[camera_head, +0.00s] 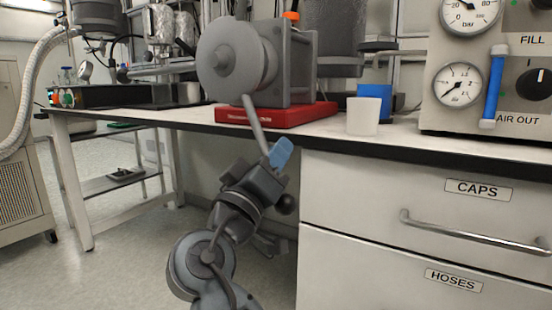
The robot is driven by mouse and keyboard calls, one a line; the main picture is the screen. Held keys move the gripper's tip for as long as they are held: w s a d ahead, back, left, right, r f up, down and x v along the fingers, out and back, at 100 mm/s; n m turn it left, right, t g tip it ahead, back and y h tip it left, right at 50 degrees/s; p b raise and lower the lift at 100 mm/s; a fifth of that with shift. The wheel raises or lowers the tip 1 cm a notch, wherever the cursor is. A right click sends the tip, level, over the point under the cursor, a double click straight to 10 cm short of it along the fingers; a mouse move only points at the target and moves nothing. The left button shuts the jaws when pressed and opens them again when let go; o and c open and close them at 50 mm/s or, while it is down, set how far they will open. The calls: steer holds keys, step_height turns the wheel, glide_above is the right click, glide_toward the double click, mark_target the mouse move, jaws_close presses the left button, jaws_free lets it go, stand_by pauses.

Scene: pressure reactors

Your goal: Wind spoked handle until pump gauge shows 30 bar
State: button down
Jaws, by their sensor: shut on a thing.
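The spoked handle (254,124) shows as a grey spoke slanting down from the round hub of a grey pump body (238,60). The pump sits on a red base (275,114) at the bench's front edge. My gripper (272,154) is shut on the spoke's lower end, just below the bench top; a blue part shows at its tip. The rest of the handle cannot be made out. Dial gauges show on the right panel (460,85) and a small one at the left (85,70). I cannot tell which is the pump gauge or read its value.
A white cup (363,116) and a blue container (375,95) stand right of the pump. Drawers labelled CAPS (400,185) and HOSES (400,270) lie right of my arm. The bench's black edge (180,124) is close above my gripper. Open space lies under the bench at left.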

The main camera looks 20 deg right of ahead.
steer(key=shift+a+f, duration=0.1)
steer(key=shift+f, duration=0.05)
steer(key=c, duration=1.1)
jaws_free()
steer(key=p+v, duration=0.1)
steer(key=v, duration=0.6)
steer(key=shift+s+a+p, duration=0.25)
steer(key=shift+s+p, duration=0.05)
steer(key=shift+p, duration=0.05)
stand_by(2.8)
